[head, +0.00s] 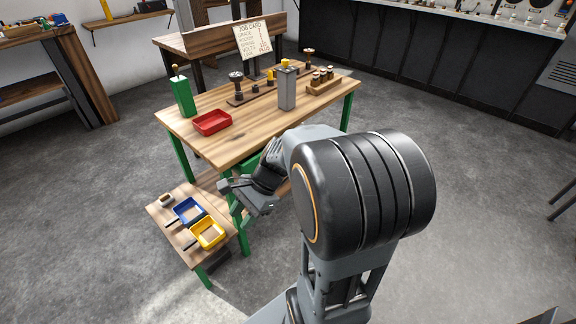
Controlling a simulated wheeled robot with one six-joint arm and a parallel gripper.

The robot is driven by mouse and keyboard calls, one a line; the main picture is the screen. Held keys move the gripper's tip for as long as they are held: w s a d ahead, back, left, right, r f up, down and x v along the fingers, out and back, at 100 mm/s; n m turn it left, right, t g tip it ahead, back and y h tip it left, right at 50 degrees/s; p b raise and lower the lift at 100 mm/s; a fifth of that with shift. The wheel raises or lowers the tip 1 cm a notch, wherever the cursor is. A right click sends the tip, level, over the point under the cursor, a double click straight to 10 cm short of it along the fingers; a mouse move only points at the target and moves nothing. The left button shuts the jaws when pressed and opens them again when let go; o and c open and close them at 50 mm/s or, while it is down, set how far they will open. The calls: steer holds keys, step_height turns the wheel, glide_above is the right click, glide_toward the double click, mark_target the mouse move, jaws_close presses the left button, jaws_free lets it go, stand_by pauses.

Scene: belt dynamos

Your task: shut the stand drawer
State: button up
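The stand is most likely the low wooden-topped stand (172,233) with green legs, at the lower left beside the workbench. I cannot make out its drawer clearly; a dark part (216,262) shows under the top's front edge. A green part (247,161) also shows under the workbench top, partly covered by my arm, and I cannot tell whether it is a drawer. My gripper (230,197) is near the right edge of the low stand, in front of the workbench's front edge. Its two fingers look spread, with nothing seen between them. My arm hides the area right of the gripper.
A blue tray (187,211) and a yellow tray (208,234) lie on the low stand. Grey floor around is clear.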

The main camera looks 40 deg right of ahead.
steer(key=w+d+f+m+t+y+b, duration=0.3)
steer(key=w+d+f+m+t+y, duration=0.25)
steer(key=m, duration=0.65)
steer(key=w+d+f+m+t+h+b, duration=0.2)
steer(key=d+f+m+t+h, duration=0.4)
steer(key=d+m, duration=0.6)
steer(key=w+d+f+m+t+h+b, duration=0.1)
steer(key=d+f+m+t+h+b, duration=0.15)
steer(key=d+m+t, duration=0.7)
steer(key=w+r+b, duration=0.1)
steer(key=w, duration=0.3)
steer(key=w+r+m+g+b, duration=0.1)
steer(key=w, duration=0.3)
steer(key=w+m+h+b, duration=0.1)
steer(key=w, duration=0.4)
steer(key=shift+a+r+g, duration=0.25)
steer(key=shift+r+g, duration=0.15)
jaws_close()
